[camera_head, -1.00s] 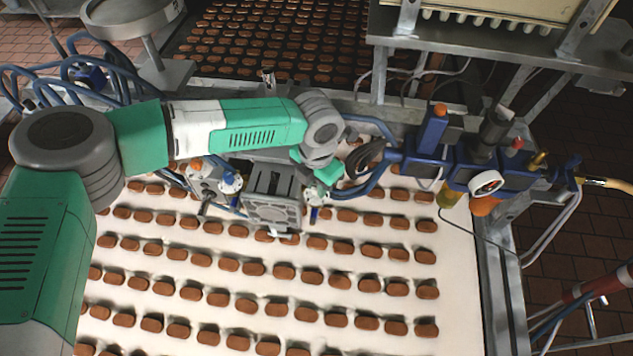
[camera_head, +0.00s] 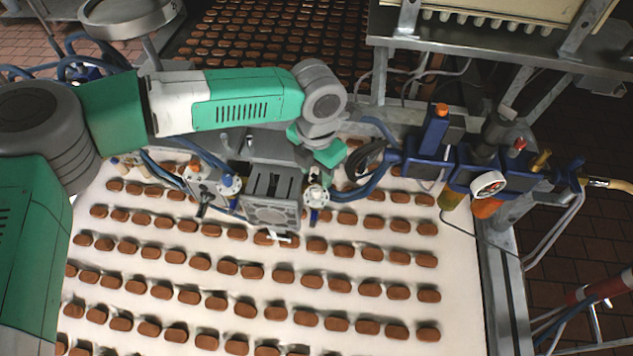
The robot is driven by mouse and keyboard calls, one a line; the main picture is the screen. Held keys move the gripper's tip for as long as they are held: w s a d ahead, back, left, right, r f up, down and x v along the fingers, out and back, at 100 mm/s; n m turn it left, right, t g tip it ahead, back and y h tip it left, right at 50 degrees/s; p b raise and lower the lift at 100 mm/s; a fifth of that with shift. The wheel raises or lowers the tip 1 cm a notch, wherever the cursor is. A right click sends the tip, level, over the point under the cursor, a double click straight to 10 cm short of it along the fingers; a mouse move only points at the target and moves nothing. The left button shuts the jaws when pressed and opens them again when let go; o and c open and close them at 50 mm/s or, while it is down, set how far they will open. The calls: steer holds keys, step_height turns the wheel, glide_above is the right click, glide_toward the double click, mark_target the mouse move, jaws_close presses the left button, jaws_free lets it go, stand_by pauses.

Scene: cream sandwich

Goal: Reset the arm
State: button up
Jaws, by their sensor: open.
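My arm reaches in from the left across the far part of the white belt. Its elbow is at the left edge. My gripper (camera_head: 328,154) is at the end of the arm, just below the grey wrist joint and above the depositing machine (camera_head: 272,215). Its green parts show, but its fingers are small and hard to make out against the machine. It looks empty, with no object visible in it. Many brown biscuits (camera_head: 284,276) lie in rows on the white belt (camera_head: 458,300), away from my gripper in the picture.
A blue valve block with a pressure gauge (camera_head: 488,184) and hoses stands right of my gripper. A metal frame (camera_head: 455,48) rises behind it. A round metal pan (camera_head: 128,18) is at the back left. The space over the near belt looks free.

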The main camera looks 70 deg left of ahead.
steer(key=shift+r, duration=1.05)
